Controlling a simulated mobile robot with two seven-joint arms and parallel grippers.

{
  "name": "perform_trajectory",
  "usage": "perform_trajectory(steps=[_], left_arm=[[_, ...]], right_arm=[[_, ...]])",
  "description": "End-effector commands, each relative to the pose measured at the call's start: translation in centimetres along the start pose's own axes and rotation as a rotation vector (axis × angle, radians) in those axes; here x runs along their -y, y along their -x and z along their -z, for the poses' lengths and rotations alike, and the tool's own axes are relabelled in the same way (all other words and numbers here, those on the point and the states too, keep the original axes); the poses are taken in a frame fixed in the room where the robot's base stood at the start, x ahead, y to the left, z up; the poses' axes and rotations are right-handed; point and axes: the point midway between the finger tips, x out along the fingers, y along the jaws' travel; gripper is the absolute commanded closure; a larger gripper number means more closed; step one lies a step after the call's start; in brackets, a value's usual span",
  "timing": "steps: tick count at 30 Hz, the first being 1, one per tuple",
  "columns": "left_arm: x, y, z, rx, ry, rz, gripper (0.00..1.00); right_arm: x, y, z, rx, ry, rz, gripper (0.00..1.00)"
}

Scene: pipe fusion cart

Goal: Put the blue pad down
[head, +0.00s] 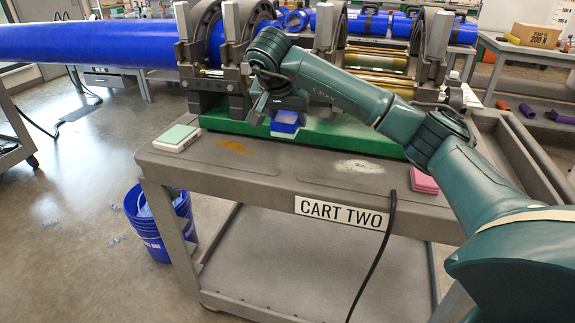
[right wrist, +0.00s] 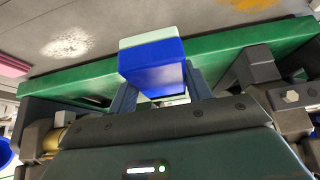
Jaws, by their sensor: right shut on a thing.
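The blue pad (head: 286,124), a small block with a pale layer on one face, is held at the front of the green machine base on the cart. It also shows in the right wrist view (right wrist: 152,64). My right gripper (head: 284,103) is shut on it, with one finger on each side in the wrist view (right wrist: 160,92). The pad is over or close in front of the green base edge; whether it touches anything is unclear. My left gripper is not in view.
On the cart top (head: 290,172) lie a pale green pad (head: 176,138) at left and a pink pad (head: 423,180) at right. Between them are a brown stain (head: 232,147) and a white patch (head: 358,166). Clamps holding a blue pipe (head: 90,43) rise behind. A black cable (head: 378,250) hangs in front.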

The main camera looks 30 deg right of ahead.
Motion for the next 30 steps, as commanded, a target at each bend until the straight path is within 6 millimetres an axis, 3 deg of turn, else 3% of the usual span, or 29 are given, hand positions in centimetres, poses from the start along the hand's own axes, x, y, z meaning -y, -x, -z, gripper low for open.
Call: perform_trajectory(steps=[4, 18, 30], left_arm=[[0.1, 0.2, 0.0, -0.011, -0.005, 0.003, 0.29], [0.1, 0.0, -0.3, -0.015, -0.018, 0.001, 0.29], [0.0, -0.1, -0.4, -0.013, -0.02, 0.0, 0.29]], right_arm=[[-0.1, -2.6, -1.7, 0.002, 0.003, -0.002, 0.73], [0.0, -6.8, -4.5, 0.001, 0.004, 0.001, 0.73], [0.0, -7.2, -4.7, -0.001, 0.004, 0.002, 0.73]])
